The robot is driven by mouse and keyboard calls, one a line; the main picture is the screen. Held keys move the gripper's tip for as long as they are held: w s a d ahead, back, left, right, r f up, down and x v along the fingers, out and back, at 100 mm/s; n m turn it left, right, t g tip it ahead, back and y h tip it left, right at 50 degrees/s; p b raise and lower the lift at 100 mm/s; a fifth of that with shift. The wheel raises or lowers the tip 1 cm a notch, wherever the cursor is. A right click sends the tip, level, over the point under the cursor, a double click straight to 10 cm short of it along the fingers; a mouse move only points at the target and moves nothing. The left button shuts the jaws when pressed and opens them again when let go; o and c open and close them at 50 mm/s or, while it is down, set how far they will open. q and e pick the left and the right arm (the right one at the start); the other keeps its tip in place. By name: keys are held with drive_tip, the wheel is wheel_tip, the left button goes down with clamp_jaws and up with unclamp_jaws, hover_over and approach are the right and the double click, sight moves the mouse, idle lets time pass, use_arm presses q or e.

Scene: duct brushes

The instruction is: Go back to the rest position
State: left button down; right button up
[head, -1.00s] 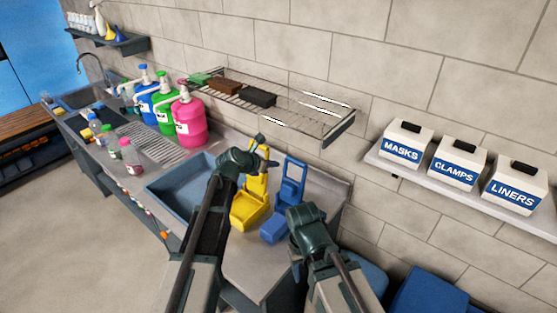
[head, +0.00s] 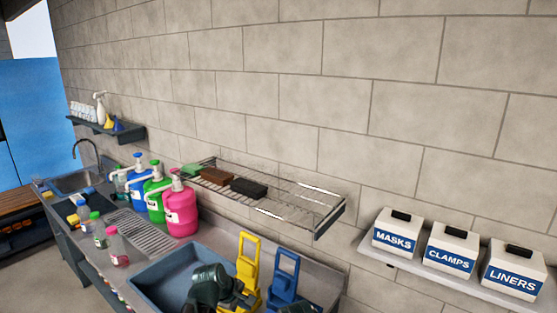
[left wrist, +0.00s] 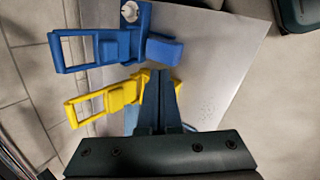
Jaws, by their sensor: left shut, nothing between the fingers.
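My left gripper (head: 236,296) is low in the head view, in front of the yellow holder and over the right part of the blue basin. In the left wrist view its two dark fingers (left wrist: 160,78) are together with nothing between them. Their tips overlap the yellow holder (left wrist: 118,95) in the picture; I cannot tell whether they touch. The blue holder (left wrist: 105,42) lies beyond it. Both holders also stand upright in the head view, yellow (head: 248,262) left of blue (head: 285,272). Only a dark bit of my right arm shows at the bottom edge; its gripper is out of view.
A wire rack (head: 300,205) with green, brown and black blocks hangs above the counter. Blue, green and pink (head: 181,208) pump jugs stand left of it. A blue basin (head: 150,275) is set in the counter. Labelled boxes stand on the right shelf (head: 400,262).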

use_arm(q)
drive_tip(key=s+a+f+m+g+y, duration=0.1)
drive_tip(key=s+a+m+g+y, duration=0.1)
drive_tip(key=s+a+m, duration=0.35)
drive_tip(key=s+a+f+m+g+y, duration=0.2)
drive_tip(key=s+m, duration=0.6)
drive_tip(key=s, duration=0.1)
drive_tip(key=s+d+f+m+b, duration=0.2)
drive_tip(key=d+f+b, duration=0.3)
drive_tip(key=f+b, duration=0.3)
drive_tip(key=s+d+f+m+y+b, duration=0.1)
drive_tip(key=s+d+f+m+b, duration=0.1)
drive_tip(key=d+f+b, duration=0.4)
drive_tip(key=shift+s+f+g+b, duration=0.4)
drive_tip(key=shift+s+f+b, duration=0.45)
drive_tip(key=shift+b, duration=0.1)
